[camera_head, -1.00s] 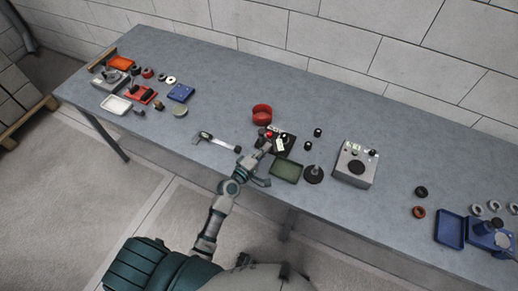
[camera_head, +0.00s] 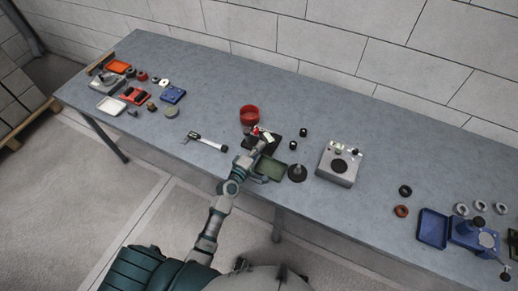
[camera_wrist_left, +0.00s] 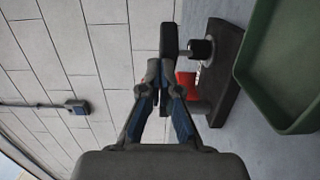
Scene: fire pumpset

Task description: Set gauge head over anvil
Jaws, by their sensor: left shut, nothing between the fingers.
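A gauge stand with a dark base (camera_head: 273,143) and a small red part (camera_head: 256,130) stands near the middle of the table. My left gripper (camera_head: 262,147) is at its near side and partly covers it. In the left wrist view the gripper (camera_wrist_left: 161,70) is shut and empty, its fingertips close to a dark block (camera_wrist_left: 169,40) on the stand. A black-and-silver cylinder (camera_wrist_left: 201,49) joins that block to the dark base plate (camera_wrist_left: 222,75). I cannot tell whether the fingertips touch the block, and the anvil cannot be made out. My right gripper is not in view.
A green tray (camera_head: 271,169) and a black round stand (camera_head: 297,173) lie just right of my gripper.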

